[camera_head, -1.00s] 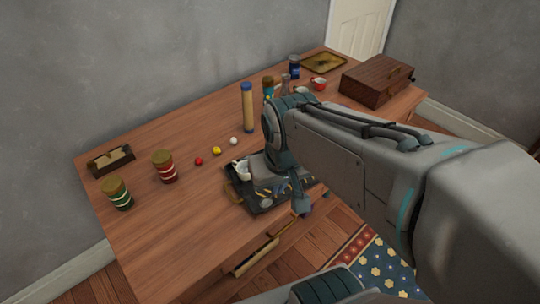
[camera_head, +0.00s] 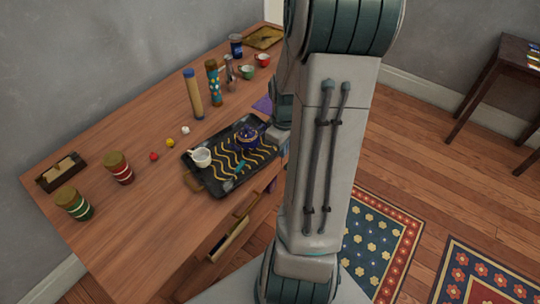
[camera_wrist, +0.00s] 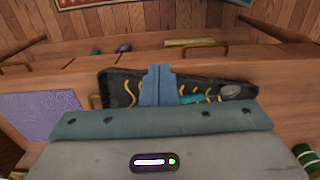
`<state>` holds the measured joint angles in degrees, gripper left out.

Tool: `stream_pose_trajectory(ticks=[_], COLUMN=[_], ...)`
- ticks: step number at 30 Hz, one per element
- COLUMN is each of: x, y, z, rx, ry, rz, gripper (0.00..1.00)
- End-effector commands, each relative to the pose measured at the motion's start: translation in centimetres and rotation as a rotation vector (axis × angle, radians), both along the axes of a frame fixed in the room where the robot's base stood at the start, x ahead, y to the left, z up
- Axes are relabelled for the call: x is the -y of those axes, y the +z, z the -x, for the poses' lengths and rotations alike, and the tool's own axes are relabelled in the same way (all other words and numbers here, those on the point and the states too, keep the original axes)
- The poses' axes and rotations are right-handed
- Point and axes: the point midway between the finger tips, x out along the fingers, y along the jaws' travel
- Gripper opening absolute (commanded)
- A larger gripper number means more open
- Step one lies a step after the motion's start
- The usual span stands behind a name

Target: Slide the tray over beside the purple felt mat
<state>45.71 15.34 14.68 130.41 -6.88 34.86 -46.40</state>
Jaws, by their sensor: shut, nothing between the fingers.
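The tray (camera_head: 222,188) is black with wavy yellow lines and lies near the table's front edge. It holds a white cup (camera_head: 201,157), a dark purple teapot (camera_head: 248,137) and a small teal item (camera_head: 240,168). The purple felt mat (camera_head: 263,104) lies beyond the tray's right end, partly hidden by my arm. In the wrist view the mat (camera_wrist: 45,118) is at left, with a gap to the tray (camera_wrist: 120,92). My gripper (camera_wrist: 158,85) is shut and empty, its fingers overlapping the tray in the picture. Whether they touch it I cannot tell; my arm hides the fingertips in the head view.
Two striped jars (camera_head: 118,168) (camera_head: 73,203), a small wooden box (camera_head: 62,172) and several small balls (camera_head: 170,142) stand left of the tray. A tall tube (camera_head: 194,95) and cups (camera_head: 262,60) stand behind. A front drawer (camera_head: 230,238) is open.

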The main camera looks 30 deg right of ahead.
Motion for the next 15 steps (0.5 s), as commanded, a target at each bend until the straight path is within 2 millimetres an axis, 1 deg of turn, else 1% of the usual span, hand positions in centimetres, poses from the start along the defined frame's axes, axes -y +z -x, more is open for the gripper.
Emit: stream_pose_trajectory(ticks=[5,15], x=[0.1,0.0], y=[-2.0,-8.5], z=[0.1,0.1], rx=[-0.003,-0.004], ry=[0.005,0.005], rz=[-0.005,-0.005], gripper=[0.0,0.0])
